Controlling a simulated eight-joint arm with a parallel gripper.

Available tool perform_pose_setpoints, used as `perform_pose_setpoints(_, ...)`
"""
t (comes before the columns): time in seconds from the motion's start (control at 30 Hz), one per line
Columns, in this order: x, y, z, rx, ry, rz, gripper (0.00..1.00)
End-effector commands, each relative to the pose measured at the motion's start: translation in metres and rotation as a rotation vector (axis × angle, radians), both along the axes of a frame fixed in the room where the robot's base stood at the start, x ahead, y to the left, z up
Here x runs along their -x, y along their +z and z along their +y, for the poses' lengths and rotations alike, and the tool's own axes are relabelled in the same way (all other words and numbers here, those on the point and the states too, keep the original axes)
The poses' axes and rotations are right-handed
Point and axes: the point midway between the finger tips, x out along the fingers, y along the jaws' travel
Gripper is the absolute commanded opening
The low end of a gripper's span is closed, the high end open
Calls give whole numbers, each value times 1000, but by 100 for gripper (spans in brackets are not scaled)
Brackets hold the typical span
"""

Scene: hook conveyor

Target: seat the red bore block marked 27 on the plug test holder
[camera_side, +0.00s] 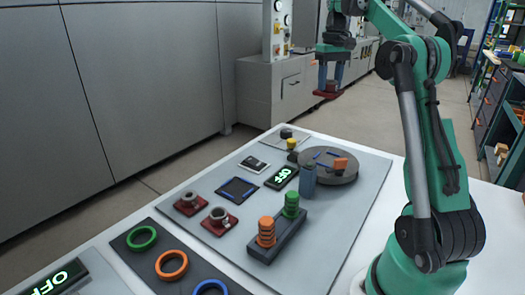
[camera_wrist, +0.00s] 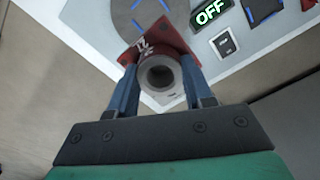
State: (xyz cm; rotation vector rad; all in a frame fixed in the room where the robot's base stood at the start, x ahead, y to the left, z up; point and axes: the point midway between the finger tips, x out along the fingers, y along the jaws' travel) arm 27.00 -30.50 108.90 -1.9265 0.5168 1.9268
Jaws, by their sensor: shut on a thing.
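My gripper (camera_side: 330,75) is raised beyond the far end of the table in the side view. Its blue fingers are shut on a red bore block (camera_side: 327,94). In the wrist view, the red block (camera_wrist: 172,38) sits between the fingers, with its grey bore collar (camera_wrist: 160,76) facing the camera. A white marking on it is hard to read and may be 27. A dark holder (camera_side: 281,241) carries a ribbed orange plug (camera_side: 266,231) and a ribbed green plug (camera_side: 291,205). I cannot tell for sure which fixture is the plug test holder.
Two other red bore blocks (camera_side: 190,203) (camera_side: 220,221) stand on the grey mat. A dark blue-marked pad (camera_side: 237,190), an OFF display (camera_side: 281,177), a blue-grey post (camera_side: 308,181) and a round turntable (camera_side: 345,175) with an orange piece are nearby. Coloured rings (camera_side: 171,265) lie in front.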

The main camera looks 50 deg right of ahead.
Motion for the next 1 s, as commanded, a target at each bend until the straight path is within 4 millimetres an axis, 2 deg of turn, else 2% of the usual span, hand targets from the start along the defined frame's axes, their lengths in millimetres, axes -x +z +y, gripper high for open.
perform_pose_setpoints(0.17,-57,-40,42,0,13,-1,0)
perform_pose_setpoints(0.3,-97,-79,94,0,14,-1,0)
perform_pose_setpoints(0.5,-124,-124,163,0,10,-1,0)
perform_pose_setpoints(0.6,-128,-138,186,0,7,-1,0)
perform_pose_setpoints(0.77,-129,-150,204,1,2,-1,0)
perform_pose_setpoints(1.0,-130,-169,206,1,0,-2,0)
